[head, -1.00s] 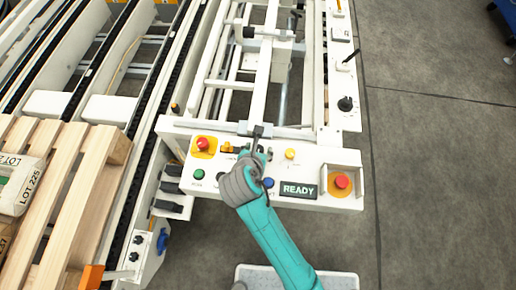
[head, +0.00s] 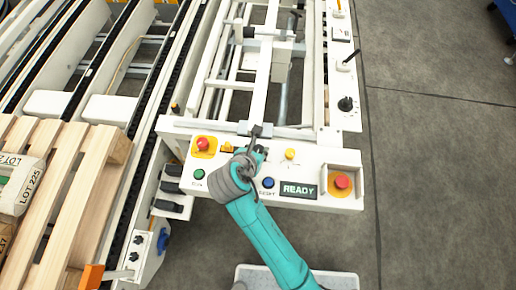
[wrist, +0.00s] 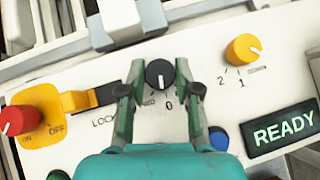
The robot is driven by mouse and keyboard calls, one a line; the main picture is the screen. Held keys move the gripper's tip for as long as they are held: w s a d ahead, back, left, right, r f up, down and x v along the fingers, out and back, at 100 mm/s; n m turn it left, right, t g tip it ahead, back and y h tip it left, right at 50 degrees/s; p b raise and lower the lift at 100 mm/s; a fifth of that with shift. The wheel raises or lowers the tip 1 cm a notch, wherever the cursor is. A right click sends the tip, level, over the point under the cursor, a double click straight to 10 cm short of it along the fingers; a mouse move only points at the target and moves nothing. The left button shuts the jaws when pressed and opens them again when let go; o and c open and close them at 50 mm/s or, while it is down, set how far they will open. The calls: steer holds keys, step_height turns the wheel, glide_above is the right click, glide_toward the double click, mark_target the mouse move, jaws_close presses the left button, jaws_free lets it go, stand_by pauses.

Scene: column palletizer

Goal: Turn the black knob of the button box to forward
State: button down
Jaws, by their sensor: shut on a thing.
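The button box (head: 325,165) is a white slanted panel in front of me. Its black knob (wrist: 160,73) is round with a white pointer line, which points down toward the "0" mark in the wrist view. A partly hidden label ending in "WD" is left of the 0. My gripper (wrist: 160,90) has one finger on each side of the knob and is shut on it. In the head view my gripper (head: 257,152) covers the knob.
A red knob (wrist: 14,121) with a yellow lock plate is on the left. A yellow selector (wrist: 243,49) and the READY display (wrist: 283,129) are on the right. A blue button (head: 268,183) and an emergency stop (head: 342,181) are close by. A pallet (head: 75,190) stands left.

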steer(key=m+g+h, duration=0.1)
steer(key=m+h, duration=0.1)
steer(key=m, duration=0.1)
steer(key=shift+w+a, duration=0.1)
steer(key=shift+a, duration=0.1)
steer(key=shift+m+g+h, duration=1.1)
steer(key=shift+m+h, duration=0.2)
steer(key=shift+m, duration=0.8)
steer(key=c, duration=0.8)
jaws_free()
